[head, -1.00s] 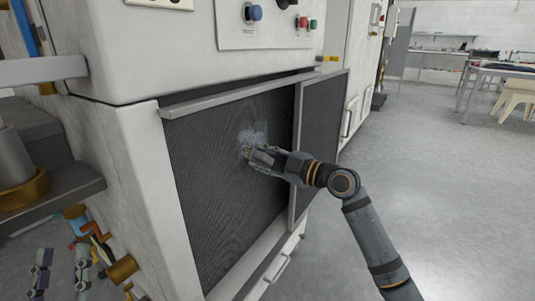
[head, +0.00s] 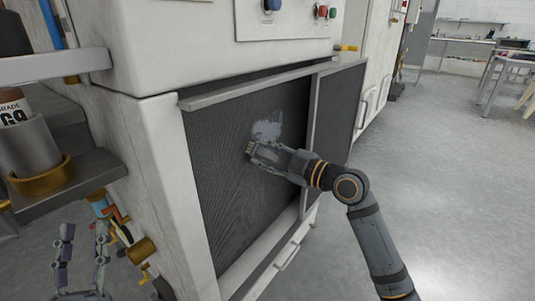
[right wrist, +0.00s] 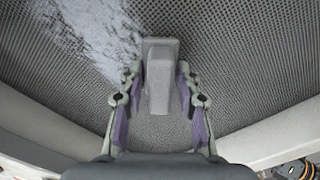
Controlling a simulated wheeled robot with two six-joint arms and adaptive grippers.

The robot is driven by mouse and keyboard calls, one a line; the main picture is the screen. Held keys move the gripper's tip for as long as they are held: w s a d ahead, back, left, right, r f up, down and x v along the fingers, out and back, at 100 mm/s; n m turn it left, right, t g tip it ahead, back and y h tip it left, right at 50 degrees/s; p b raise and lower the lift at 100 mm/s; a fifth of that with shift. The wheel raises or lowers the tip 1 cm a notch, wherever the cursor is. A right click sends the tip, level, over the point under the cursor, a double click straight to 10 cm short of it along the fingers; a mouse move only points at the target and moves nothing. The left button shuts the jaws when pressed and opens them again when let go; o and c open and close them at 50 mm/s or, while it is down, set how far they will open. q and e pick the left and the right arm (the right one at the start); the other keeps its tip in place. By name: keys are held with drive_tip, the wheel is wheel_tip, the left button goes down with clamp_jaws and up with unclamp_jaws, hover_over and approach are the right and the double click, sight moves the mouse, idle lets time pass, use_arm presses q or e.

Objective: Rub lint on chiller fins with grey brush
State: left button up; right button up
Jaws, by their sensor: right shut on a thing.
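The chiller fins (head: 225,195) are a dark, fine-meshed panel in the open front of the white machine. A pale lint patch (head: 267,130) clings to their upper middle; it also shows at upper left in the right wrist view (right wrist: 90,35). My right gripper (head: 256,152) is shut on the grey brush (right wrist: 160,80), which is a small block between its fingers. In the head view the brush (head: 249,149) is just below and left of the lint. I cannot tell whether it touches the fins. My left gripper (head: 83,232) is open and empty at lower left.
A hinged dark-meshed door (head: 338,110) stands open right of the fins. A grey shelf (head: 75,182) with a metal cup (head: 35,145) holding a bottle juts out at left. Brass fittings (head: 142,250) stick out below it. Open floor lies to the right.

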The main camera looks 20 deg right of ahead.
drive_tip(key=shift+r+p, duration=0.3)
drive_tip(key=shift+r, duration=0.4)
drive_tip(key=shift+w+d+f+b, duration=0.15)
drive_tip(key=shift+d+b, duration=0.15)
drive_tip(key=shift+b, duration=0.05)
drive_tip(key=shift+w+d+b, duration=0.45)
drive_tip(key=shift+w+d, duration=0.15)
drive_tip(key=shift+d, duration=0.05)
drive_tip(key=shift+w+d+f+b, duration=0.1)
drive_tip(key=shift+w+d+b, duration=0.9)
drive_tip(key=shift+d, duration=0.45)
drive_tip(key=shift+w+d, duration=0.45)
